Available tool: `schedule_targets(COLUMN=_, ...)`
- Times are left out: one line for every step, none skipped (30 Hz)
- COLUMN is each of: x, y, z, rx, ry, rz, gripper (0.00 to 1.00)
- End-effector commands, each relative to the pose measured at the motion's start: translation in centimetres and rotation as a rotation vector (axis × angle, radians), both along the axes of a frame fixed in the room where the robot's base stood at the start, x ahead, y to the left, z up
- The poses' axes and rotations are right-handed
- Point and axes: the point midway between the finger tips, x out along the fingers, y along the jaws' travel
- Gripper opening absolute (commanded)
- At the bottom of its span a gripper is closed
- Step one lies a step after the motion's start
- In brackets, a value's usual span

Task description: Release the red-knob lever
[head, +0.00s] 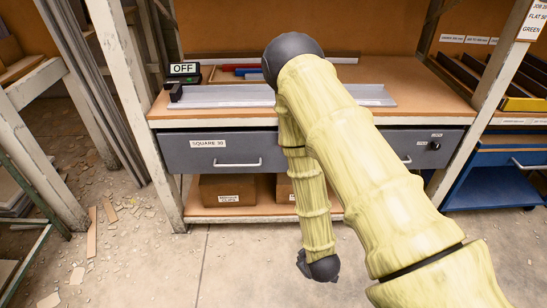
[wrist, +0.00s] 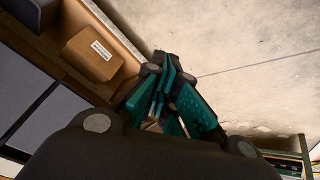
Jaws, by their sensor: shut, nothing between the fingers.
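No red-knob lever and no fly press shows in either view. My gripper (wrist: 162,82) shows in the wrist view with its dark and teal fingers together and nothing between them. In the head view my arm bends over the bench front and hangs down, its dark end low over the floor in front of the bench; the fingers cannot be made out there. My arm hides part of the bench top, drawers and lower shelf.
A workbench (head: 420,95) carries a grey metal bar (head: 225,96), a red bar (head: 240,67) and an OFF sign (head: 184,69). Below are grey drawers (head: 222,152) and cardboard boxes (head: 228,190). A blue cabinet (head: 490,180) stands right.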

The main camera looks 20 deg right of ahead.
Motion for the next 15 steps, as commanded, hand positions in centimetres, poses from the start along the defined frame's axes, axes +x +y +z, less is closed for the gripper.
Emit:
schedule_targets(x=3.3, y=-0.3, z=-1.0, rx=-0.04, ry=-0.08, rz=0.054, gripper=0.0)
schedule_targets(x=5.2, y=-0.4, z=-0.8, rx=-0.067, ry=-0.128, rz=0.086, gripper=0.0)
schedule_targets(x=7.5, y=-0.6, z=-0.5, rx=-0.103, ry=-0.187, rz=0.127, gripper=0.0)
schedule_targets(x=9.3, y=-0.7, z=-0.1, rx=-0.131, ry=-0.234, rz=0.158, gripper=0.0)
schedule_targets(x=10.9, y=-0.7, z=0.3, rx=-0.16, ry=-0.279, rz=0.189, gripper=0.0)
schedule_targets(x=13.1, y=-0.8, z=1.0, rx=-0.201, ry=-0.34, rz=0.227, gripper=0.0)
schedule_targets(x=14.7, y=-0.9, z=1.5, rx=-0.234, ry=-0.385, rz=0.254, gripper=0.0)
schedule_targets(x=16.3, y=-0.9, z=2.1, rx=-0.267, ry=-0.43, rz=0.281, gripper=0.0)
schedule_targets(x=18.3, y=-0.8, z=3.1, rx=-0.312, ry=-0.49, rz=0.318, gripper=0.0)
schedule_targets(x=19.7, y=-0.8, z=3.8, rx=-0.347, ry=-0.535, rz=0.343, gripper=0.0)
schedule_targets(x=21.2, y=-0.7, z=4.6, rx=-0.384, ry=-0.58, rz=0.367, gripper=0.0)
schedule_targets(x=22.9, y=-0.6, z=5.8, rx=-0.434, ry=-0.638, rz=0.398, gripper=0.0)
schedule_targets(x=24.1, y=-0.4, z=6.6, rx=-0.471, ry=-0.679, rz=0.419, gripper=0.0)
schedule_targets(x=25.3, y=-0.3, z=7.5, rx=-0.507, ry=-0.72, rz=0.439, gripper=0.0)
schedule_targets(x=26.6, y=-0.2, z=8.7, rx=-0.556, ry=-0.771, rz=0.462, gripper=0.0)
